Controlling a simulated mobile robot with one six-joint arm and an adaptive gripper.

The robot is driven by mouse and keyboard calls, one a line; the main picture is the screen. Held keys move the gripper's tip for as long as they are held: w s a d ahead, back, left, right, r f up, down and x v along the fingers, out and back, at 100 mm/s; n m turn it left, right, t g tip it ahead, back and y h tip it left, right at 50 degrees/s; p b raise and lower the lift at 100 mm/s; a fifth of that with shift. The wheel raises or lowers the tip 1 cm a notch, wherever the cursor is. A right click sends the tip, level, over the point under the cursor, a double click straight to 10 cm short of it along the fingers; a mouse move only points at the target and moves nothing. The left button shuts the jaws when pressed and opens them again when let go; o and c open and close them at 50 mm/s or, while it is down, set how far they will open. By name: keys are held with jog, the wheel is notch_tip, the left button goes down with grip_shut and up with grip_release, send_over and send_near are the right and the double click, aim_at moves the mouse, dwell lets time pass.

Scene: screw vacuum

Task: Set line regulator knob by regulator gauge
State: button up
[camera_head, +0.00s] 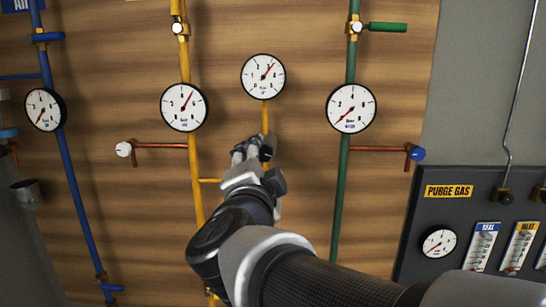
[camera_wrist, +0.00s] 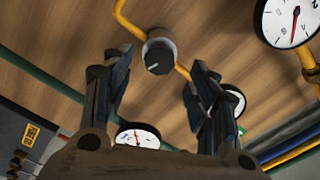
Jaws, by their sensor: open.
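The regulator knob (camera_wrist: 158,55) is a grey round knob with a dark raised grip across its face, on a yellow pipe in the wrist view. My gripper (camera_wrist: 160,66) is open, with one finger on each side of the knob in that picture; I see no contact. In the head view my gripper (camera_head: 254,146) is at the yellow pipe below the upper middle gauge (camera_head: 263,76) and hides the knob. This white gauge, probably the regulator gauge, has its red needle pointing up and right. A large gauge (camera_wrist: 290,20) also shows in the wrist view; I cannot tell which one it is.
Gauges on the yellow (camera_head: 184,107) and green (camera_head: 351,108) pipes flank my arm. A white-ended copper branch (camera_head: 160,146) and a blue-ended one (camera_head: 380,149) stick out at the sides. The purge gas panel (camera_head: 415,210) stands at the right. Bare wood lies between the pipes.

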jog(key=s, duration=0.7)
jog(key=shift+a, duration=0.1)
jog(key=s+d+f+n+g+y+b, duration=0.1)
jog(key=s+f+n+g+y+b, duration=0.25)
jog(key=f+n, duration=0.4)
jog(key=s+d+f+n+g+y+b, duration=0.2)
jog(key=f+n+y+b, duration=0.15)
jog(key=f, duration=0.65)
jog(key=s+d+f+n+g+h+b, duration=0.1)
jog(key=s+d+f+g+h+b, duration=0.1)
jog(key=s+d+f, duration=0.5)
jog(key=s+d+f+g+h+b, duration=0.1)
jog(key=s+d+f+g+h, duration=0.3)
jog(key=f, duration=0.7)
jog(key=s+d+g, duration=0.2)
jog(key=s+d, duration=0.1)
jog(key=s, duration=0.1)
jog(key=shift+s+d+f+n+b, duration=0.2)
jog(key=shift+f+n+b, duration=0.1)
jog(key=shift+n+b, duration=0.1)
